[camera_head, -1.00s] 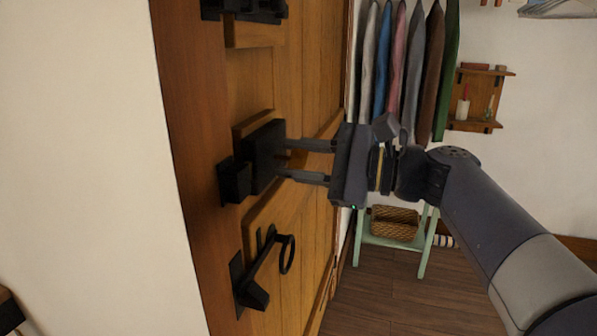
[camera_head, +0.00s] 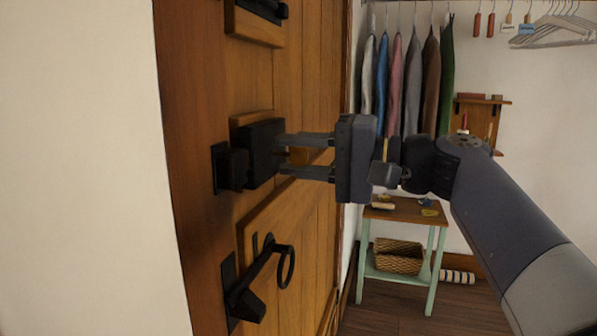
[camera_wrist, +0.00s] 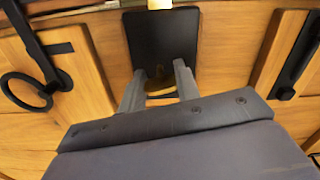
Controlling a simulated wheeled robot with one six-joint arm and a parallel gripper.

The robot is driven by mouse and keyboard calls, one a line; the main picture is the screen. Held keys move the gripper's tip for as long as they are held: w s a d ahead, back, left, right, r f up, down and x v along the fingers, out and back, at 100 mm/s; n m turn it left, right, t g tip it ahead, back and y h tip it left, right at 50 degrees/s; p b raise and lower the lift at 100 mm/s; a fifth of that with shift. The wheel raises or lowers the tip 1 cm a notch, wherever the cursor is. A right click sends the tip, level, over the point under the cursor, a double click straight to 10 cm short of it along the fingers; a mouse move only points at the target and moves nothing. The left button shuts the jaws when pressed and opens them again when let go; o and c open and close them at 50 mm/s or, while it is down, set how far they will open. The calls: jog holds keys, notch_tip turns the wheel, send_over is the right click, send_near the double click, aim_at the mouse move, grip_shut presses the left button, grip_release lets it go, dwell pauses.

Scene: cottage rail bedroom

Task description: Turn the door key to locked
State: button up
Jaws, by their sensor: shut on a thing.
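A black box lock (camera_head: 262,152) is fixed to the wooden door (camera_head: 312,80). In the wrist view its dark plate (camera_wrist: 162,38) is straight ahead. My gripper (camera_head: 284,154) reaches in from the right, its two fingers shut on the brass-coloured door key (camera_wrist: 158,75) at the lock's face. The key is mostly hidden between the fingers, so its exact angle cannot be told. In the wrist view my gripper (camera_wrist: 160,70) looks slightly tilted against the plate. A black keeper (camera_head: 233,168) sits on the frame beside the lock; the bolt cannot be made out.
A black latch with a ring handle (camera_head: 285,267) is below the lock, and more black hardware (camera_head: 262,10) is above it. Hanging clothes (camera_head: 410,80) and a green-legged side table (camera_head: 400,210) stand behind my arm. The white wall (camera_head: 80,170) is close at left.

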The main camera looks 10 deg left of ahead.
jog(key=n+b, duration=0.2)
jog(key=n, duration=0.1)
jog(key=n+b, duration=0.1)
jog(key=shift+f+n, duration=0.3)
jog(key=n+b, duration=0.2)
jog(key=n, duration=0.1)
jog(key=shift+n+b, duration=0.35)
jog(key=shift+n, duration=0.05)
jog(key=n+b, duration=0.2)
jog(key=n, duration=0.2)
jog(key=shift+r+n+b, duration=0.15)
jog(key=shift+n+b, duration=0.75)
jog(key=shift+n, duration=0.6)
jog(key=o, duration=1)
jog(key=shift+r, duration=0.1)
jog(key=d, duration=0.7)
jog(key=d+p, duration=0.1)
jog(key=d, duration=0.2)
jog(key=shift+s+d, duration=0.35)
jog(key=shift+s, duration=0.05)
